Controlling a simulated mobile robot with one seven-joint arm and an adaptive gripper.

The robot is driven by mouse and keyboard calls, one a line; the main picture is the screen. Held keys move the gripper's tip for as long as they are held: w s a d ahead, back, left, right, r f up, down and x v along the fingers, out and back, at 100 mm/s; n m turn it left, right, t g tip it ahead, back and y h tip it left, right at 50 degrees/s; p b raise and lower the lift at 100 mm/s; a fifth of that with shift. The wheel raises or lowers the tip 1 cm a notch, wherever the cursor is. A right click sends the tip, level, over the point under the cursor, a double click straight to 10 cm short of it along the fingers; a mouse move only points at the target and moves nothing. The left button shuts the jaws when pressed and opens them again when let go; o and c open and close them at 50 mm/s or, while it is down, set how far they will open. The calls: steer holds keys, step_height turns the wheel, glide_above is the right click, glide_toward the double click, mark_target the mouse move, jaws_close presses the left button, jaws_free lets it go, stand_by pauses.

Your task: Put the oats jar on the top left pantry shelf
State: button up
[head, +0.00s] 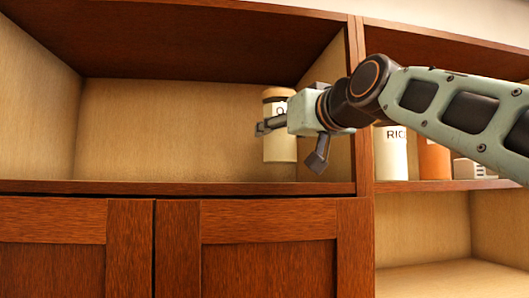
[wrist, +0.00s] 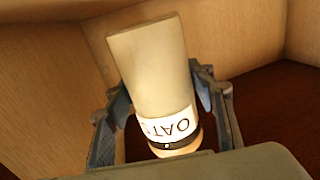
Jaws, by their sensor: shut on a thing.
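The oats jar (head: 280,148) is a cream cylinder with a tan lid and a dark band, partly hidden by my gripper in the head view. It is upright inside the top left pantry shelf (head: 170,188), near the divider on its right. My gripper (head: 288,143) reaches in from the right and is shut on the jar. In the wrist view the jar (wrist: 150,70) lies between both fingers of the gripper (wrist: 165,105), with its "OAT" lettering showing.
The rest of the top left shelf is empty. A vertical divider (head: 362,150) separates it from the right shelf, where a rice jar (head: 390,157), an orange jar (head: 433,160) and a pale box (head: 468,169) stand. Closed cabinet doors (head: 265,265) are below.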

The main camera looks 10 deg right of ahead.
mark_target(289, 146)
steer(key=shift+f, duration=1.65)
steer(key=shift+f, duration=0.1)
steer(key=o, duration=1.2)
steer(key=shift+f+b, duration=0.25)
steer(key=shift+b, duration=0.1)
steer(key=o, duration=0.5)
steer(key=shift+r, duration=0.1)
steer(key=shift+r, duration=0.15)
steer(key=shift+s+d, duration=0.15)
steer(key=shift+s, duration=0.15)
steer(key=b+v, duration=0.3)
steer(key=v, duration=0.8)
steer(key=shift+s, duration=0.25)
